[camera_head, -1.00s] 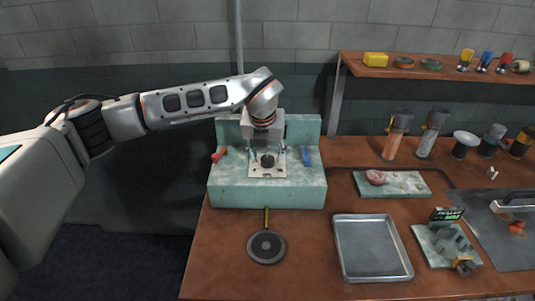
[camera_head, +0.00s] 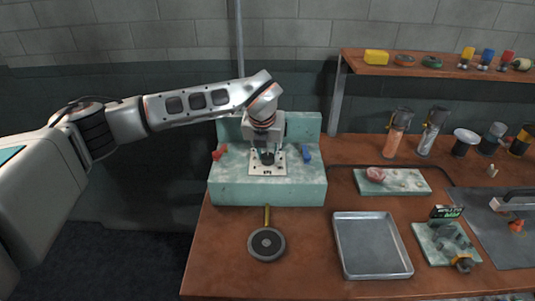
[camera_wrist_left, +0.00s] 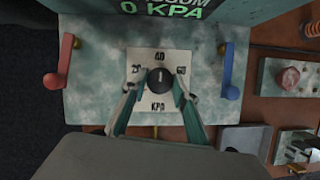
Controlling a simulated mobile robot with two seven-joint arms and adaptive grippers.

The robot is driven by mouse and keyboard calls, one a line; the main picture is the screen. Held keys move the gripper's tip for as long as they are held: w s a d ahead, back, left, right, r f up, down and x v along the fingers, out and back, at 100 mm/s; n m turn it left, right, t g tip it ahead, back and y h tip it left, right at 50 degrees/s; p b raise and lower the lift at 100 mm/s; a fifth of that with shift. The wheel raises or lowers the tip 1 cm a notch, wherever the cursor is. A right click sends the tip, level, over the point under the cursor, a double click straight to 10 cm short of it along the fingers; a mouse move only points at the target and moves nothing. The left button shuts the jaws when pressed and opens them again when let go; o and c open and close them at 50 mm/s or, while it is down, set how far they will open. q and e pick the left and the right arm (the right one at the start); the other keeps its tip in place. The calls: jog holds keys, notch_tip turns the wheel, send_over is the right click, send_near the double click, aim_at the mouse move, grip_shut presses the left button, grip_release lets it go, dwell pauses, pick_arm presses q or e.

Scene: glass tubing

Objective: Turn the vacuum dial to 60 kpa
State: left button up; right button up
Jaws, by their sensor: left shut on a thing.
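The vacuum dial (camera_wrist_left: 158,80) is a dark round knob on a white plate (camera_wrist_left: 157,56) marked 20, 40, 60 and KPA. A light mark on the knob points roughly up, towards 40, in the wrist view. The display (camera_wrist_left: 160,12) above it reads 0 KPA. The green-grey panel block (camera_head: 268,194) carries the plate at the back of the bench. My left gripper (camera_wrist_left: 158,86) comes down over the plate, with a finger on each side of the knob, shut on it. In the head view, the gripper (camera_head: 267,152) partly hides the dial. My right gripper is out of view.
A red lever (camera_wrist_left: 59,65) and a blue lever (camera_wrist_left: 228,75) flank the plate. A round dark pad (camera_head: 266,243) and a metal tray (camera_head: 372,243) lie in front. A marbled slab (camera_head: 405,182) and several bottles stand to the right, under a wall shelf (camera_head: 430,70).

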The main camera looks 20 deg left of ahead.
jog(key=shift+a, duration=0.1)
pick_arm(q)
jog(key=m+h+b, duration=0.1)
jog(key=m, duration=0.2)
jog(key=shift+a, duration=0.2)
jog(key=m+h, duration=0.1)
jog(key=m, duration=0.2)
jog(key=shift+b, duration=0.3)
jog(key=m, duration=0.1)
jog(key=m+h+p, duration=0.1)
jog(key=m, duration=0.1)
jog(key=shift+w+a+r+g, duration=0.1)
jog(key=shift+w+r+g, duration=0.05)
jog(key=shift+g, duration=0.25)
jog(key=shift+m+h, duration=0.5)
jog(key=shift+m, duration=0.4)
jog(key=shift+m+g+p, duration=0.3)
jog(key=shift+p, duration=0.1)
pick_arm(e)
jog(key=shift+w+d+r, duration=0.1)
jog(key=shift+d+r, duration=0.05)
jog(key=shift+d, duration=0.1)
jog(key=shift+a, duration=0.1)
